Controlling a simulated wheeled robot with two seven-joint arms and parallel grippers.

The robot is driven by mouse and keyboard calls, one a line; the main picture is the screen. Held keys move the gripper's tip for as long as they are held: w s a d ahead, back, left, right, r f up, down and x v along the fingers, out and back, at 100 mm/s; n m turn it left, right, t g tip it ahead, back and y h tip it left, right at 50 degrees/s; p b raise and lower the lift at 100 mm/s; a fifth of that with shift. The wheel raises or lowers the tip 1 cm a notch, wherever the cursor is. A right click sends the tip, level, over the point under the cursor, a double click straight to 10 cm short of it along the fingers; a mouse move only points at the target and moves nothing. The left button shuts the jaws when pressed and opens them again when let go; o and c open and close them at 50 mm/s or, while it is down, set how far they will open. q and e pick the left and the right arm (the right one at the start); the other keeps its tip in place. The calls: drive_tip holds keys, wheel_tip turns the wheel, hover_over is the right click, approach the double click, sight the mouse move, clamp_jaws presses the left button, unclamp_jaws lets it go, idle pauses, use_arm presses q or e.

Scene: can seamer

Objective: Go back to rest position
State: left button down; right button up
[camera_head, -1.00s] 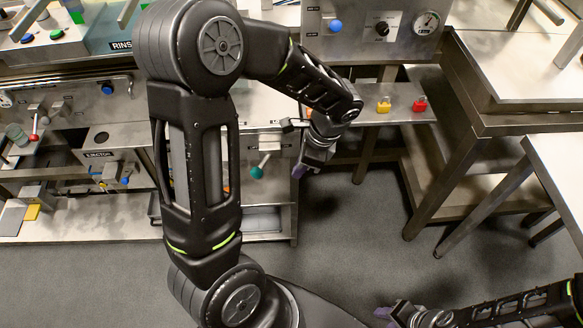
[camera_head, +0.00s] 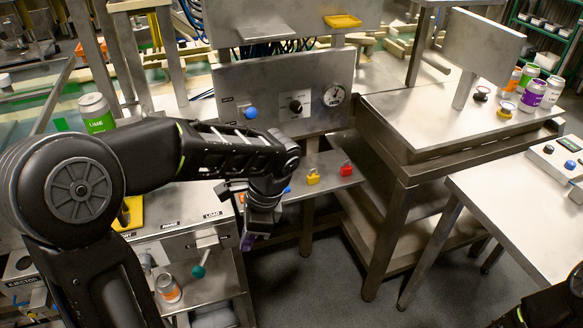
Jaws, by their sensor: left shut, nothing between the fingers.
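My left arm comes in from the left and reaches across the front of the machine. My left gripper (camera_head: 248,240) hangs down at its end, shut and empty, with its purple fingertips in front of the bench near the teal-knobbed lever (camera_head: 198,271). It holds nothing and seems clear of the lever. Part of my right arm shows in the bottom right corner, but its gripper is outside the picture.
The control panel (camera_head: 280,92) stands behind my left arm. A red padlock (camera_head: 346,168) and a yellow padlock (camera_head: 313,177) are on a shelf to its right. A green can (camera_head: 97,114) and an orange can (camera_head: 168,288) are nearby. Floor (camera_head: 320,290) is open ahead.

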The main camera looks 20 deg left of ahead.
use_arm(q)
drive_tip(key=w+d+f+n+t+h, duration=0.2)
drive_tip(key=w+d+f+n+h, duration=0.15)
drive_tip(key=d+f, duration=0.35)
drive_tip(key=w+d+f+n+t+h, duration=0.25)
drive_tip(key=d+f+n, duration=0.2)
drive_tip(key=d, duration=0.45)
drive_tip(key=s+d+f+n+g, duration=0.1)
drive_tip(key=s+d+f+n, duration=0.1)
drive_tip(key=s+f, duration=0.7)
drive_tip(key=s+d+f+n+g+h, duration=0.1)
drive_tip(key=s+f+n, duration=0.3)
drive_tip(key=s+f, duration=0.5)
drive_tip(key=shift+d+f, duration=0.25)
drive_tip(key=shift+d, duration=0.2)
